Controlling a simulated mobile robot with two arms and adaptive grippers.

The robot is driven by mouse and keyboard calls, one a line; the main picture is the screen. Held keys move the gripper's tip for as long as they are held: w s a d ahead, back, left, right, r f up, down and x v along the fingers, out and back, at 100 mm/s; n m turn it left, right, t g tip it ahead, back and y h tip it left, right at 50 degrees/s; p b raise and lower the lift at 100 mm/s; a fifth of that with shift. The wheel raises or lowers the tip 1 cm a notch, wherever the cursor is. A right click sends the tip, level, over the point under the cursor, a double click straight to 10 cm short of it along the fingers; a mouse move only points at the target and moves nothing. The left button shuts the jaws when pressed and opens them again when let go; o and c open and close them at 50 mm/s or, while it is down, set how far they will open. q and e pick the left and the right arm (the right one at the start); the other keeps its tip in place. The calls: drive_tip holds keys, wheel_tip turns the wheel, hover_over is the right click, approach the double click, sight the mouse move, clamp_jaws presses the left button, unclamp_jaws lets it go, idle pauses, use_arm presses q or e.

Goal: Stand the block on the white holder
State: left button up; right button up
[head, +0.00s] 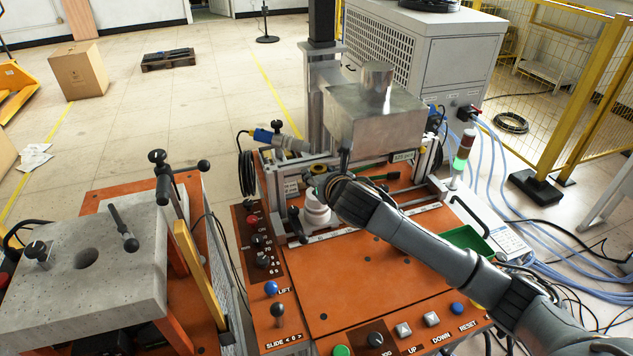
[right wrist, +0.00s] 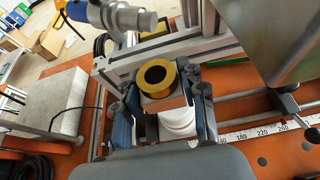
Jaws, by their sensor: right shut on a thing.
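The block (right wrist: 165,103) shows in the right wrist view between the two fingers of my right gripper (right wrist: 165,118). The white holder (right wrist: 178,124) is round and stepped, and shows just below the block in that view. I cannot tell whether the two touch. In the head view the white holder (head: 316,210) stands on the orange bench, and my right gripper (head: 326,190) is right at its top. The gripper is shut on the block, which is mostly hidden there. My left gripper is not in view.
A metal heater box (head: 375,115) hangs close behind my right gripper. A ruler rail (head: 340,233) runs along the bench in front of the holder. A green tray (head: 466,240) lies to the right. The front of the orange bench top (head: 370,280) is clear.

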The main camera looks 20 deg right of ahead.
drive_tip(key=shift+w+f, duration=0.3)
drive_tip(key=shift+w+d+f, duration=0.1)
drive_tip(key=shift+w+f, duration=0.05)
drive_tip(key=shift+f, duration=0.1)
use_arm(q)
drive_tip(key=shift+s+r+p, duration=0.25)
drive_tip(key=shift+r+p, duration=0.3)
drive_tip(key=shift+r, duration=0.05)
use_arm(e)
wheel_tip(320, 180, down, 3)
drive_tip(key=shift+w+f, duration=0.15)
drive_tip(key=shift+f, duration=0.05)
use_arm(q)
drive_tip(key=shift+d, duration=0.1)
use_arm(e)
drive_tip(key=shift+f, duration=0.2)
drive_tip(key=o, duration=1.3)
